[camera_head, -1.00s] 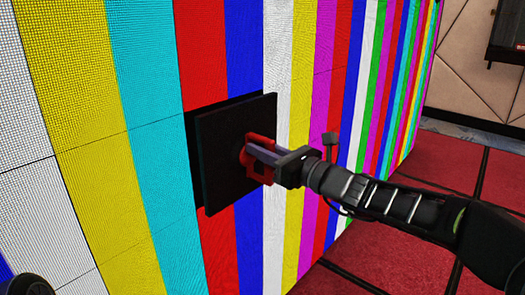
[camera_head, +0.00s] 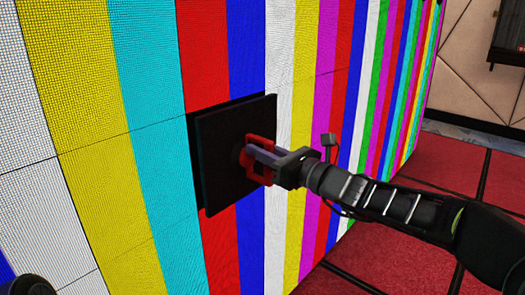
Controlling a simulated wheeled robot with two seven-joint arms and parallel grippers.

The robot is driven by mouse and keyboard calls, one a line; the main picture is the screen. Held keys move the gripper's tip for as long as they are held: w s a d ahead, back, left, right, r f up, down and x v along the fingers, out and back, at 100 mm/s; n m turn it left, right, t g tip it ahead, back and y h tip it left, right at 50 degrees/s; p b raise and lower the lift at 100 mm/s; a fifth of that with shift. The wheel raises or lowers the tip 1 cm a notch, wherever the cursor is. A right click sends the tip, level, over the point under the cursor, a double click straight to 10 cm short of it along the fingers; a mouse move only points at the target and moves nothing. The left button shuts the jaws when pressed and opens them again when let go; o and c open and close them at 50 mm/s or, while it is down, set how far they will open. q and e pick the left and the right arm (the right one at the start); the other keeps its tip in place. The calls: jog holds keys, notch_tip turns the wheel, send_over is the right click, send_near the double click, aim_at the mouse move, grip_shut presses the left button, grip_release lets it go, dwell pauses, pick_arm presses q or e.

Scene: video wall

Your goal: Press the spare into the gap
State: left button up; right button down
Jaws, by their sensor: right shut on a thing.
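The spare (camera_head: 222,160) is a dark square panel, held upright in front of the video wall (camera_head: 90,115). My right gripper (camera_head: 255,160) is shut on the red handle (camera_head: 262,142) at the middle of the spare's face. The gap (camera_head: 193,128) shows as a black strip along the spare's upper and left edges; the spare hides most of it. The spare looks nearly parallel to the wall and overlaps the gap, a little down and to the right of it in the picture. I cannot tell whether it touches the wall. My left gripper is not in view.
The lit wall shows coloured vertical stripes and runs back to the right. Red floor tiles (camera_head: 400,255) lie at the right, partly under my right arm. A beige panelled wall (camera_head: 465,70) with a dark box (camera_head: 508,35) stands at the back right.

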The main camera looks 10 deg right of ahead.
aim_at(247, 142)
jog(key=shift+b+x, duration=0.3)
jog(key=shift+x, duration=1.65)
dwell(3.7)
jog(key=shift+w+a+r, duration=0.1)
jog(key=shift+r, duration=0.1)
dwell(1.9)
jog(key=shift+f, duration=0.1)
